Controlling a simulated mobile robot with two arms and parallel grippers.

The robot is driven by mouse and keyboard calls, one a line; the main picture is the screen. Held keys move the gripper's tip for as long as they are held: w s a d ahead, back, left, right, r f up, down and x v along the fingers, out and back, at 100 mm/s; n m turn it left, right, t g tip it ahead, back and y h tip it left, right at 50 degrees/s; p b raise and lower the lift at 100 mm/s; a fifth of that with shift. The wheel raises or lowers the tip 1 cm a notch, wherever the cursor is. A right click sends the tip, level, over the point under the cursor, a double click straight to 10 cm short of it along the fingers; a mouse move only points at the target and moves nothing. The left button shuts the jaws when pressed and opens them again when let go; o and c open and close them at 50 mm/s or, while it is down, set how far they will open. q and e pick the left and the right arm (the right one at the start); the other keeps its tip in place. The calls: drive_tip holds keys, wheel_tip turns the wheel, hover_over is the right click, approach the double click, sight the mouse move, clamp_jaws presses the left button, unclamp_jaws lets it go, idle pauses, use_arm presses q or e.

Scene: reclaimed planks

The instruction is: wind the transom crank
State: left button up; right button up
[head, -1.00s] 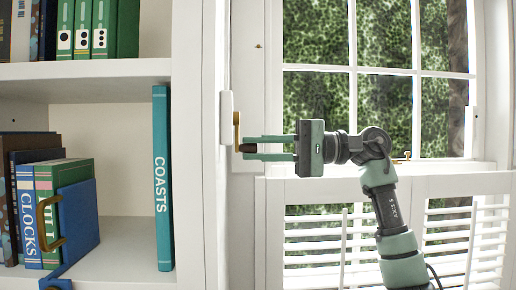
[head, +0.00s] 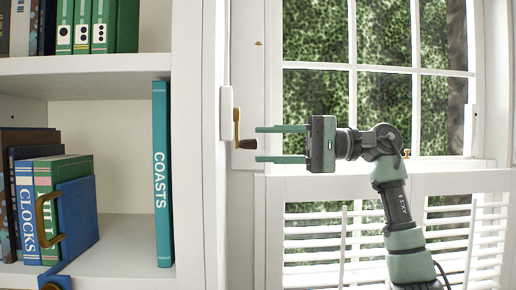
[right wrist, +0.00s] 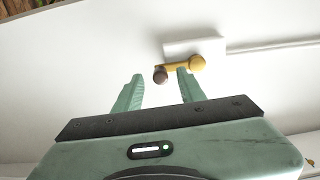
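The transom crank (head: 237,125) is a brass arm on a white mount (head: 226,115) fixed to the upright frame beside the window. The arm hangs down and its dark brown knob (head: 247,144) is at the lower end. My right gripper (head: 256,144) is open and empty, with its green fingertips just right of the knob. In the right wrist view, the knob (right wrist: 160,75) shows ahead, in line with the gap between the fingertips, and the brass arm (right wrist: 178,67) runs right from it behind one fingertip. My left gripper is not in view.
A white bookshelf (head: 110,70) with books stands at the left, and a teal COASTS book (head: 162,180) is near its right side. A paned window (head: 385,80) is behind my right arm, with white shutters (head: 320,245) below.

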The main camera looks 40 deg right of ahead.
drive_tip(key=v, duration=0.5)
drive_tip(key=shift+s+d, duration=0.1)
drive_tip(key=shift+d, duration=0.05)
drive_tip(key=shift+f, duration=0.1)
idle(0.3)
